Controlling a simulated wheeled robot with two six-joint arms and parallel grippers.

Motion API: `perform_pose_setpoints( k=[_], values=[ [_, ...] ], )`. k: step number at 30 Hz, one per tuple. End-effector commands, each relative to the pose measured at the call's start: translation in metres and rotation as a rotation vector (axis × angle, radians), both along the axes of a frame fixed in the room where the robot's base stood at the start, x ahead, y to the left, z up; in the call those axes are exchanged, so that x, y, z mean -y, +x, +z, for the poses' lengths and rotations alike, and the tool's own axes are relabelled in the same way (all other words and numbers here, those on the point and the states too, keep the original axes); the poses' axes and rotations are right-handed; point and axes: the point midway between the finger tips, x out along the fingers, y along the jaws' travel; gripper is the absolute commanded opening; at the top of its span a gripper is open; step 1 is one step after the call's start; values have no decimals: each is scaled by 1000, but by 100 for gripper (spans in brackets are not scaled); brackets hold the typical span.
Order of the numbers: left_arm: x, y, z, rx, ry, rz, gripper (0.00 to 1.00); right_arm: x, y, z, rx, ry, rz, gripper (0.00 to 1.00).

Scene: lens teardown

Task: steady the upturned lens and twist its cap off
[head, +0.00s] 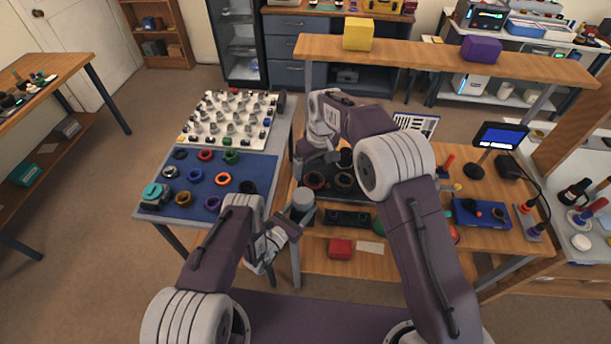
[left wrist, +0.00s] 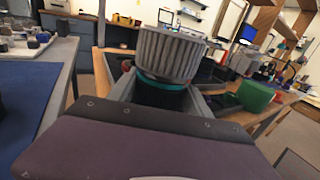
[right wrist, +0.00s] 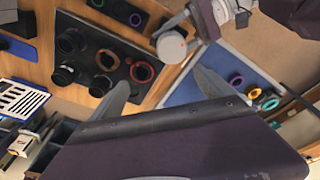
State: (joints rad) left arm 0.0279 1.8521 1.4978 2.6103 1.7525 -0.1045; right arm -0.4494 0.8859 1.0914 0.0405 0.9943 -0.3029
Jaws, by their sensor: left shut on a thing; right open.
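The lens (left wrist: 158,97) has a black body with a teal ring and stands between the fingers of my left gripper (left wrist: 155,84), which is shut on it. A grey ribbed cap (left wrist: 168,52) sits on its upper end. In the head view the cap (head: 303,198) shows above the left gripper at the table's left edge; the lens body is mostly hidden there. My right gripper (head: 318,157) is open and empty, beyond the cap in the head view. In the right wrist view its fingers are spread wide, and the cap (right wrist: 171,47) shows past the gap between them.
A blue mat (head: 262,165) with several coloured rings lies on the left table, behind it a white board (head: 215,140) of small parts. A dark tray (right wrist: 85,35) with rings and lens parts lies on the wooden table. A raised shelf (head: 440,58) spans the back.

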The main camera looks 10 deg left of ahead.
Motion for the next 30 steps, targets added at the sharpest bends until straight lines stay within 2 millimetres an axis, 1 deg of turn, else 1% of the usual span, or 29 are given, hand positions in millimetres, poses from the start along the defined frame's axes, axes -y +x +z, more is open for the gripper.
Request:
perform_pose_setpoints(
  k=[1,3,6,10,13,17,21,24,27,30],
  values=[
    [-1,1,0,-1,2,4,0,-7,-8,-14,-24,-13,19,92],
    [-1,1,-1,-1,2,5,0,-14,-17,-25,-43,-22,37,92],
    [-1,0,-1,-1,2,5,0,-20,-22,-30,-50,-26,53,92],
    [-1,0,-1,-1,2,4,0,-21,-23,-31,-50,-27,55,92],
    [-1,0,-1,-1,2,3,0,-22,-22,-41,-51,-26,54,92],
    [-1,0,-1,-2,1,3,0,-24,-20,-68,-53,-28,54,92],
    [-1,0,-1,-2,1,3,0,-27,-17,-101,-51,-26,54,92],
    [-1,0,-1,-3,1,3,0,-28,-15,-121,-51,-26,54,92],
    [-1,0,-1,-3,1,3,0,-30,-14,-136,-51,-26,54,92],
    [-1,0,-1,-3,1,3,0,-31,-13,-144,-50,-25,55,92]
  ],
)
